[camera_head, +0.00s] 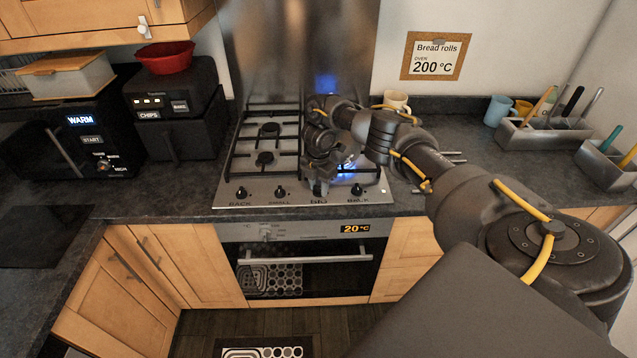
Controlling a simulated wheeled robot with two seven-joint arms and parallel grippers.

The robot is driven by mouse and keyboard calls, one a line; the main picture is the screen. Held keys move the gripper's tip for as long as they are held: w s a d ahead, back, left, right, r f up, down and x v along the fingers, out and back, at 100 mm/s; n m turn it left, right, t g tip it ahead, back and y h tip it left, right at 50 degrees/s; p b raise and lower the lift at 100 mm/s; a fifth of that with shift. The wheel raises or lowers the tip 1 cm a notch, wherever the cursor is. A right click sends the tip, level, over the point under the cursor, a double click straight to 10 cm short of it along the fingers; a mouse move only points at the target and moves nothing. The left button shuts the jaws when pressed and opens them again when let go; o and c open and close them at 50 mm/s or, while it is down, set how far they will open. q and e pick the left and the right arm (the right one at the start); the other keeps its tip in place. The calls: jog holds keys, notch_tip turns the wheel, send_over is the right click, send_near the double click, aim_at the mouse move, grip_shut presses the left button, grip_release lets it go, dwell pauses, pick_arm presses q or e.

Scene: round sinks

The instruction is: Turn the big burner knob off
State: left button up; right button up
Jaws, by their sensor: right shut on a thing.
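The steel gas hob (230,196) has a row of labelled knobs along its front. The big burner knob (318,191), above the BIG label, is mostly hidden by my right gripper (320,181). That gripper reaches down from above and is shut on the knob. Blue flame (346,169) shows at the right front burner, partly behind my right arm. How far the knob is turned cannot be told. My left gripper is not in view.
A cream mug (396,101) stands behind my right arm. The oven (306,268) is below the hob.

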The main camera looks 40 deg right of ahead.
jog(key=m+p, duration=0.1)
jog(key=m, duration=0.1)
jog(key=m+p, duration=0.1)
jog(key=m, duration=0.2)
jog(key=shift+r+m+p, duration=0.2)
jog(key=shift+m+p, duration=0.1)
jog(key=shift+f+m+p, duration=0.1)
jog(key=shift+m+p, duration=0.7)
jog(key=shift+m, duration=1.1)
jog(key=o, duration=1)
